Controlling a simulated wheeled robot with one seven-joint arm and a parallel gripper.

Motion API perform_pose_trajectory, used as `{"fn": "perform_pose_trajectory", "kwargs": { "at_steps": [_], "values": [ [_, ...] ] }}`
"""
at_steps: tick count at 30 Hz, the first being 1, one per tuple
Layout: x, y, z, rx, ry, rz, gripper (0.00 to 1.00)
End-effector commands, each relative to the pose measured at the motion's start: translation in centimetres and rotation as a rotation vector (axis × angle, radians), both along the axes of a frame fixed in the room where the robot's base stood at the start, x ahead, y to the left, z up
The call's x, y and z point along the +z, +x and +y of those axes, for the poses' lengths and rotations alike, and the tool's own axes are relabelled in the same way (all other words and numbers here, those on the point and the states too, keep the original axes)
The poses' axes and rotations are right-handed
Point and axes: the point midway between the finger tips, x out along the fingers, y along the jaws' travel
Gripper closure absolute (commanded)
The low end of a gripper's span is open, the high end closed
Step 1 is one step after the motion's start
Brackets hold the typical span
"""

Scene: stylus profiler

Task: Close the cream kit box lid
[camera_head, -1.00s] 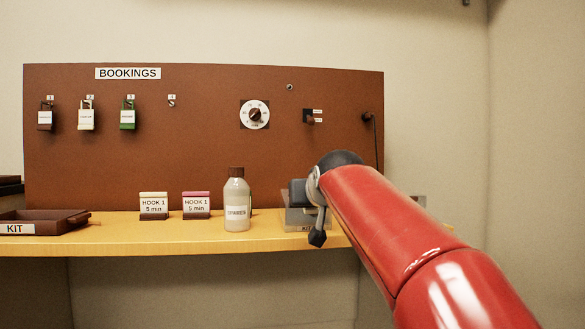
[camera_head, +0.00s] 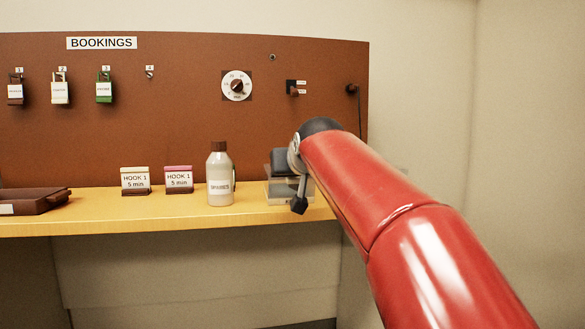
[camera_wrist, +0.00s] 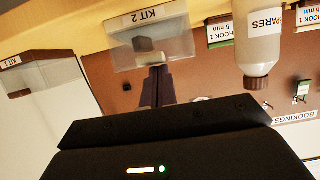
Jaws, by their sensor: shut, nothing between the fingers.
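A pale, see-through box labelled KIT 2 (camera_wrist: 118,50) shows upside down at the top of the wrist view, with a small dark block inside. In the head view a pale box (camera_head: 276,194) stands right of the bottle, partly hidden by my arm. My gripper (camera_wrist: 157,70) is shut and empty; its dark fingertips overlap the box's lower edge in the wrist view. I cannot tell whether they touch it. A second pale box labelled KIT 1 (camera_wrist: 50,80) shows at the left of the wrist view, with a brown part. No lid is clearly visible, and I cannot tell which box is the cream one.
A SPARES bottle (camera_head: 220,180) stands close beside the pale box. Two HOOK 1 cards (camera_head: 135,178) stand left of it. A brown tray (camera_head: 35,203) lies at the shelf's left. The brown board (camera_head: 190,120) behind carries padlocks, a dial and a switch.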

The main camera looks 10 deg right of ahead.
Motion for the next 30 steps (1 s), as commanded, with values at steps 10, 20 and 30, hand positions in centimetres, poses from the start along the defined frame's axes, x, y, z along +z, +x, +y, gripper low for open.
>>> {"fn": "perform_pose_trajectory", "kwargs": {
  "at_steps": [10,20,30],
  "values": [
    [1.8,-2.0,0.0,0.0,0.0,-0.006,1.0],
    [-1.9,-6.7,-0.1,0.0,0.0,-0.011,1.0],
    [-4.9,-11.6,-0.4,-0.003,0.001,0.099,1.0]
  ]
}}
